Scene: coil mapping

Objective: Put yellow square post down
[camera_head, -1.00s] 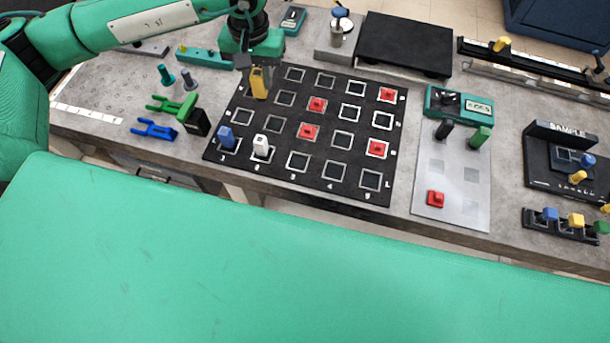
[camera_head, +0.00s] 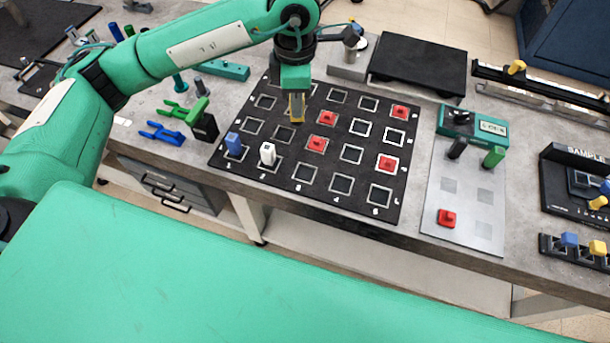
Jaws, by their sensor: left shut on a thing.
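My left gripper (camera_head: 296,93) is shut on the yellow square post (camera_head: 297,110) and points down over the black board (camera_head: 335,205) with outlined square cells. The post hangs upright over the back left part of the board, just left of a red block. It hides the cell behind it. I cannot tell whether its lower end touches the board. Red blocks (camera_head: 327,118) sit in several other cells. My right gripper is not in view.
Green (camera_head: 183,109) and blue (camera_head: 161,133) forked pieces lie left of the board. A grey plate (camera_head: 466,217) with a red block (camera_head: 446,217) and upright pegs is to the right. A black platform (camera_head: 418,72) stands behind. Several board cells are empty.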

